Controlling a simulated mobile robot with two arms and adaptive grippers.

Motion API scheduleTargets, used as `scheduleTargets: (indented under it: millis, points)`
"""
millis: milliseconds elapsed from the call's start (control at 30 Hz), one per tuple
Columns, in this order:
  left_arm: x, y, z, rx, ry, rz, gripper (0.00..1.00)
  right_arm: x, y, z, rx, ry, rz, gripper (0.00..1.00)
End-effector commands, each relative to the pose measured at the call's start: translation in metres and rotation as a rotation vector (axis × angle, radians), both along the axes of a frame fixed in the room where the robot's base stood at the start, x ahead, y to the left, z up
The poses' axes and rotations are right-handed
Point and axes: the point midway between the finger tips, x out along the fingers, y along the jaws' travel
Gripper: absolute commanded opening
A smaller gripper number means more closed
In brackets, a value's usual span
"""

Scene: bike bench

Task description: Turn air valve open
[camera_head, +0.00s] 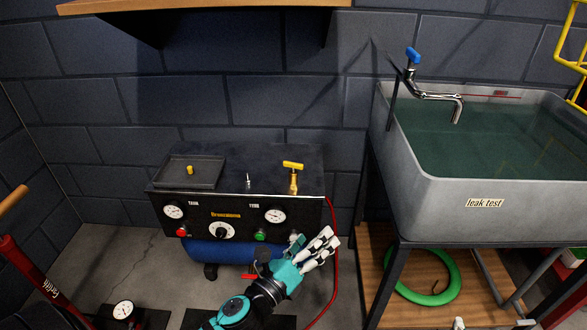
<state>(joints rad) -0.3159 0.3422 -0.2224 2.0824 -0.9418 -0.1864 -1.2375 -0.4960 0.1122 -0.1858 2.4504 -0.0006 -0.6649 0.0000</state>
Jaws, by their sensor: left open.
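The air compressor (240,213) is a black box with gauges and a blue tank, standing on the floor by the wall. A yellow T-shaped valve (293,167) stands upright on its top right, with its handle roughly left to right. A small yellow knob (190,170) sits in the tray on the top left. I cannot tell from labels which is the air valve. My left gripper (325,243) is open and empty, in front of the compressor's lower right corner, below and right of the T-shaped valve, and apart from it.
A grey water sink (480,205) marked "leak test" stands at the right, with a blue-handled tap (412,56). A green tube (437,297) lies on the shelf below. A red hose (336,270) hangs beside the compressor. A wooden shelf (200,4) overhangs above.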

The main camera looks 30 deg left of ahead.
Motion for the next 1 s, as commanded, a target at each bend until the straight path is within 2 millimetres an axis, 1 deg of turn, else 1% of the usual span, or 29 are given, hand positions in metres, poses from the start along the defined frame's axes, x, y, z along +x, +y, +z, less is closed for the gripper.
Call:
scheduleTargets:
  millis: [33,100,200,300,400,467,567,767,1000]
  points:
    - [0.005,0.021,-0.001,0.152,0.007,0.073,0.83,-0.009,-0.005,-0.01,-0.023,0.098,-0.007,0.56]
    - [0.008,0.049,-0.006,0.349,0.015,0.168,0.83,-0.023,-0.012,-0.031,-0.053,0.227,-0.016,0.56]
    - [0.01,0.079,-0.008,0.559,0.026,0.269,0.83,-0.041,-0.019,-0.051,-0.084,0.363,-0.025,0.56]
    - [0.009,0.097,-0.008,0.685,0.033,0.329,0.83,-0.054,-0.024,-0.062,-0.103,0.445,-0.031,0.56]
    - [0.011,0.104,-0.008,0.735,0.036,0.355,0.83,-0.059,-0.026,-0.067,-0.109,0.477,-0.032,0.56]
    - [0.015,0.106,-0.008,0.741,0.035,0.357,0.83,-0.059,-0.026,-0.068,-0.11,0.479,-0.032,0.56]
    - [0.028,0.108,-0.008,0.739,0.034,0.357,0.83,-0.057,-0.025,-0.067,-0.108,0.469,-0.032,0.56]
    - [0.069,0.115,-0.008,0.737,0.033,0.357,0.83,-0.048,-0.022,-0.061,-0.096,0.412,-0.027,0.56]
    - [0.122,0.123,-0.009,0.734,0.033,0.356,0.83,-0.025,-0.012,-0.04,-0.057,0.247,-0.016,0.56]
